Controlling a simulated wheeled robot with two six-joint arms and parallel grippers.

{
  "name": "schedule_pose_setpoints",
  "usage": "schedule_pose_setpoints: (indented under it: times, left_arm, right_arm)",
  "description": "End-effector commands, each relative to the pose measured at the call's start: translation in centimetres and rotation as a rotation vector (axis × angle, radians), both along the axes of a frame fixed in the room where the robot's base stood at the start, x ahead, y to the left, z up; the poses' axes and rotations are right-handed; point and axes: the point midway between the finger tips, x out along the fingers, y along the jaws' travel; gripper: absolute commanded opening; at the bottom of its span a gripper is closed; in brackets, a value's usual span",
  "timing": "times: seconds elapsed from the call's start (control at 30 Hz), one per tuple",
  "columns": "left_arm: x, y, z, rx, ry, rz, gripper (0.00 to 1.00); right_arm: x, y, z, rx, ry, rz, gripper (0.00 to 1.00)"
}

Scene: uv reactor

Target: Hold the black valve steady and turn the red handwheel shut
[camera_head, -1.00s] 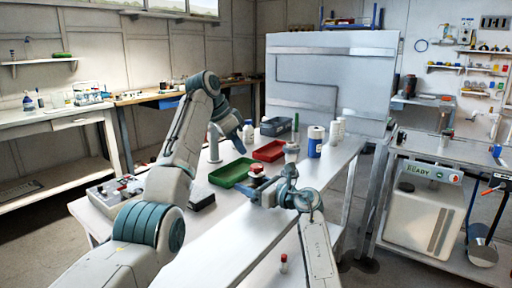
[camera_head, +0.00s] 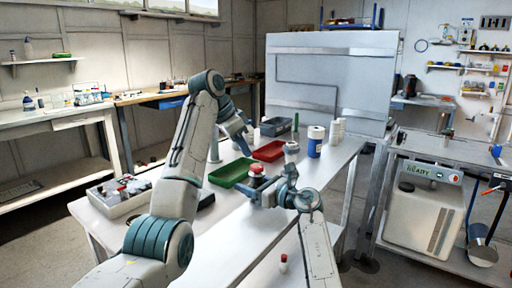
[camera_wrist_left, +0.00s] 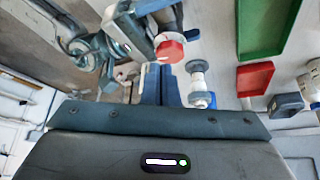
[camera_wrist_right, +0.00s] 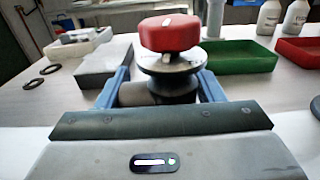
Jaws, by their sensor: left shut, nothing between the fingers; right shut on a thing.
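The red handwheel (camera_head: 257,169) sits on top of the black valve on the white bench. It fills the top of the right wrist view (camera_wrist_right: 170,33) and also shows in the left wrist view (camera_wrist_left: 170,48). My right gripper (camera_head: 262,192) is shut on the dark valve body (camera_wrist_right: 160,93), one blue finger on each side below the wheel. My left gripper (camera_head: 246,152) is shut and empty, above and behind the wheel in the head view. In the left wrist view its closed fingers (camera_wrist_left: 160,75) point towards the wheel; I cannot tell whether they touch it.
A green tray (camera_head: 230,173) and a red tray (camera_head: 269,151) lie behind the valve. A white-and-blue bottle (camera_head: 316,142) stands to the right. A grey box with red parts (camera_head: 120,195) is at the left. The bench front is mostly clear.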

Motion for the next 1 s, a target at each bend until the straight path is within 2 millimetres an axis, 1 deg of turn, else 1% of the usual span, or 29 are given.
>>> schedule_pose_setpoints:
  times: [0.03, 0.2, 0.4, 0.6, 1.0]
  left_arm:
    - [0.0, 0.0, -0.8, 0.0, 0.001, 0.0, 0.0]
    - [0.0, 0.0, -3.0, -0.001, 0.002, -0.001, 0.0]
    - [0.0, 0.0, -4.7, 0.0, 0.0, -0.001, 0.0]
    - [0.0, 0.0, -5.3, 0.0, 0.0, -0.001, 0.0]
    - [0.1, 0.0, -5.3, -0.001, -0.001, -0.001, 0.0]
  right_arm:
    - [0.0, 0.0, 0.0, 0.001, -0.001, 0.0, 0.31]
    - [0.0, 0.0, 0.0, 0.0, 0.0, 0.0, 0.31]
    - [0.0, 0.0, 0.0, 0.0, 0.0, 0.0, 0.31]
    - [0.0, 0.0, 0.0, 0.0, 0.0, 0.0, 0.31]
    - [0.0, 0.0, 0.0, 0.0, 0.0, 0.0, 0.31]
